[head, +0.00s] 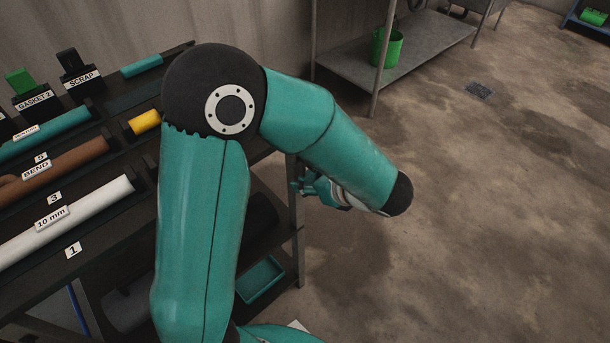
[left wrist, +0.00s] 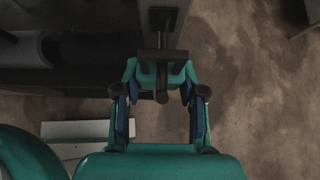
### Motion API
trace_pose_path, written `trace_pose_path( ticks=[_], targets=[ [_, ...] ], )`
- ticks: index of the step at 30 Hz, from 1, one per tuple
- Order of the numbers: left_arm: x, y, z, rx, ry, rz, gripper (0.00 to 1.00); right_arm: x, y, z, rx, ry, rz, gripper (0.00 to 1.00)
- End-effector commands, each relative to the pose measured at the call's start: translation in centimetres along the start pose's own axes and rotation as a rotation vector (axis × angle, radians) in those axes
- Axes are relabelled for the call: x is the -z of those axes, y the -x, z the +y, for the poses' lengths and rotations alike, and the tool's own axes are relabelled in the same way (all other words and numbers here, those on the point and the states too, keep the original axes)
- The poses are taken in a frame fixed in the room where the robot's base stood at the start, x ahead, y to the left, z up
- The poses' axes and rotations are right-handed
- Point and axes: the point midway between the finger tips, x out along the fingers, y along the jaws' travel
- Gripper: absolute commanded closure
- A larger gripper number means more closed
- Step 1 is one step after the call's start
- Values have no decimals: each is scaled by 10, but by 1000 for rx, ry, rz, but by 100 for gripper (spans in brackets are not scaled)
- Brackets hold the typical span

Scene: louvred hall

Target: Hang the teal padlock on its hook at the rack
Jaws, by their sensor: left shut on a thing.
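My left gripper (left wrist: 161,88) is shut on the teal padlock (left wrist: 147,75), whose body shows between the two fingertips in the left wrist view. A dark hook (left wrist: 162,96) reaches out from a dark plate on the rack (left wrist: 95,82) and overlaps the padlock there. I cannot tell whether the shackle is around the hook or only in line with it. In the head view my left gripper (head: 313,188) is small beside the rack's post (head: 297,225), partly hidden by my own arm. The padlock cannot be made out clearly there. My right gripper is not in view.
A grey shelf (head: 425,65) with a green bucket (head: 388,48) stands behind.

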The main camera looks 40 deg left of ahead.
Motion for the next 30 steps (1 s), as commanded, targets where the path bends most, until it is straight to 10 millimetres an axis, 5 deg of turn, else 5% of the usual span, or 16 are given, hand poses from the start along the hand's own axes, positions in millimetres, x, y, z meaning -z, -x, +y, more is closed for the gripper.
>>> trace_pose_path(
  ticks=[7, 8, 12, 23, 30],
  targets=[
    [0, 0, 0, 0, 0, 0, 100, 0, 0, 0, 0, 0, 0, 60],
    [0, 0, 0, 0, 0, 0, 55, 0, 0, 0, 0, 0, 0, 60],
    [0, 0, 0, 0, 0, 0, 31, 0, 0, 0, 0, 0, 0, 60],
    [0, 3, 0, 1, -1, 0, 30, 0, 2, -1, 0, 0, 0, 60],
    [7, 27, -1, 3, -2, -1, 30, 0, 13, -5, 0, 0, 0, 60]
  ],
)
